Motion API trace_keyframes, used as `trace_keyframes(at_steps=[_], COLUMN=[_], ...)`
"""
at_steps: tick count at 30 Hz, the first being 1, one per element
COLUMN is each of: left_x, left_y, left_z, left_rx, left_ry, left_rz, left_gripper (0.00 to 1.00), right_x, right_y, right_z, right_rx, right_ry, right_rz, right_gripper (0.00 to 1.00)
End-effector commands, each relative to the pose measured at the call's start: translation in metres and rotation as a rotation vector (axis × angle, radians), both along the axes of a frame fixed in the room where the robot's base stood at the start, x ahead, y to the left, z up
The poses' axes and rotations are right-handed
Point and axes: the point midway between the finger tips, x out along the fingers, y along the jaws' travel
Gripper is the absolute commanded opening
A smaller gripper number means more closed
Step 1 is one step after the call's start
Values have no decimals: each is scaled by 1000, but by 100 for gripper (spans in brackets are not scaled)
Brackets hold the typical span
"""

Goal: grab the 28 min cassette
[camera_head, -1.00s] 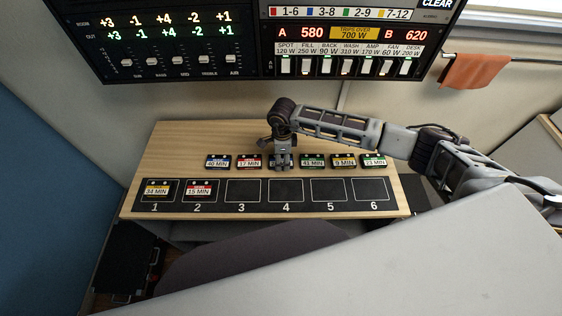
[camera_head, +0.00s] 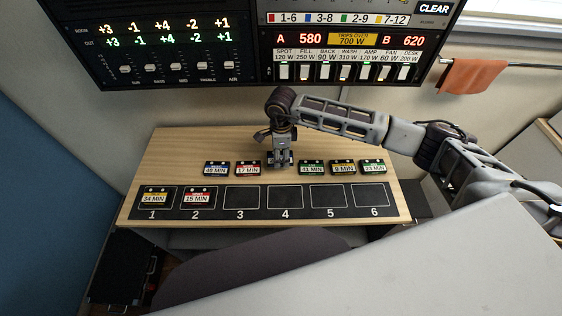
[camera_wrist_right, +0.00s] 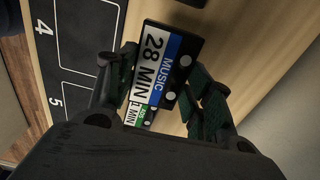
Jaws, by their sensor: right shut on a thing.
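The 28 MIN cassette (camera_wrist_right: 165,62), black with a white label and a blue MUSIC band, is between the fingers of my right gripper (camera_wrist_right: 163,88) in the right wrist view. The fingers are shut on its two sides. In the head view my right gripper (camera_head: 281,158) points down in the gap of the back cassette row and mostly hides the cassette. In the wrist view the cassette looks larger and nearer than the green-banded cassette (camera_wrist_right: 139,114) partly behind it. My left gripper is not in view.
The 17 MIN cassette (camera_head: 248,168) and 41 MIN cassette (camera_head: 312,167) flank the gap, with others farther out. The black slot strip (camera_head: 263,198) holds 34 MIN in slot 1 and 15 MIN in slot 2; slots 3 to 6 are empty. A control panel hangs above.

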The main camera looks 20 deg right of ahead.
Motion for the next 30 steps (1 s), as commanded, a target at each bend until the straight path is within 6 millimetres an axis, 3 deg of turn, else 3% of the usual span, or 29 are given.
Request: trace_keyframes(at_steps=[6,12,30], left_x=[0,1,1], left_y=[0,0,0], left_z=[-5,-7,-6], left_rx=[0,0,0], left_ry=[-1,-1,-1], left_rz=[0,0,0], left_gripper=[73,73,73], right_x=[1,0,-1], right_y=[0,0,0], right_z=[28,40,41], right_rx=[0,0,0], right_ry=[-2,0,0], right_rz=[2,1,1], right_gripper=[27,27,27])
